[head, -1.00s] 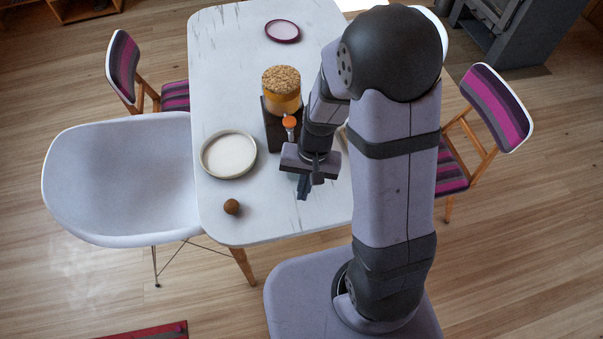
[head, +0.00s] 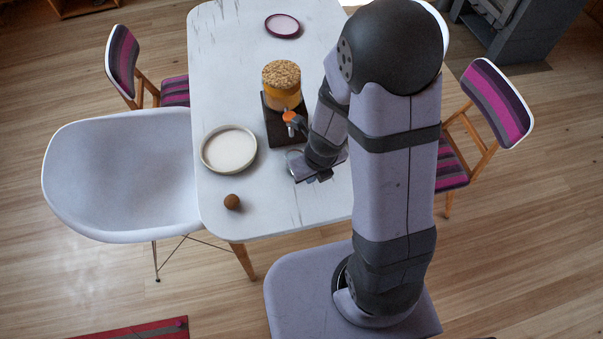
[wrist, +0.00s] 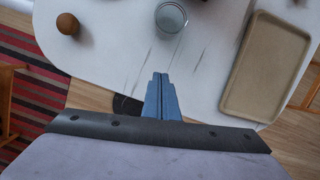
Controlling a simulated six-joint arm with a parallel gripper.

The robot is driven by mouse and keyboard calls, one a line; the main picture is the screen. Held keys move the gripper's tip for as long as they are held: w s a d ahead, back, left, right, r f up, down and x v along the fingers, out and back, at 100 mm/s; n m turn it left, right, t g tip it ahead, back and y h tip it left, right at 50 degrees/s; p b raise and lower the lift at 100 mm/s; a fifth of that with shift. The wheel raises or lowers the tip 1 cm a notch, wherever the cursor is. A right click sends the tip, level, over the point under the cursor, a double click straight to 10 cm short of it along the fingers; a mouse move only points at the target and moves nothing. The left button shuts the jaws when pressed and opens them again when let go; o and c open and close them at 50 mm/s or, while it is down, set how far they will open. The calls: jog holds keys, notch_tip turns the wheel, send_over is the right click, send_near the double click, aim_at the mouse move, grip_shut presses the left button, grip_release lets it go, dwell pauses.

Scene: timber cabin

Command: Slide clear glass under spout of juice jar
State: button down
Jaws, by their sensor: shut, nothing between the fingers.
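The juice jar (head: 282,90) has a grainy tan top and orange juice and stands on a dark stand (head: 273,126) in the head view. Its spout with an orange tap (head: 289,117) faces the front of the table. The clear glass (wrist: 171,17) stands at the top of the wrist view. In the head view a bit of its rim (head: 292,154) shows in front of the stand, beside my gripper, which partly hides it. My gripper (wrist: 160,76) is shut and empty, its fingertips together and short of the glass in the wrist view. The fingertips are mostly hidden in the head view.
A white plate (head: 229,150) and a brown ball (head: 232,202) lie to the left. A purple-rimmed plate (head: 283,26) is at the far end. A tan tray (wrist: 262,66) is on the right in the wrist view. The table (head: 225,70) is clear at its far left.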

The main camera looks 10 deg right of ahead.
jog(key=shift+m, duration=0.5)
jog(key=shift+f, duration=0.1)
jog(key=b+x, duration=0.8)
jog(key=x, duration=0.2)
jog(key=shift+f+b, duration=0.2)
jog(key=shift+b, duration=0.2)
jog(key=shift+w+a+r+p, duration=0.1)
jog(key=shift+w+r+p, duration=0.1)
jog(key=shift+w+p, duration=0.35)
jog(key=shift+w+a+r+p, duration=0.1)
jog(key=shift+w+r+p, duration=0.2)
jog(key=shift+p, duration=0.35)
jog(key=shift+w+a+f+p, duration=0.1)
jog(key=shift+w+p, duration=0.3)
jog(key=shift+w, duration=0.15)
jog(key=shift+w+a+f+p, duration=0.1)
jog(key=shift+w+p, duration=0.25)
jog(key=shift+w, duration=0.2)
jog(key=shift+w, duration=0.1)
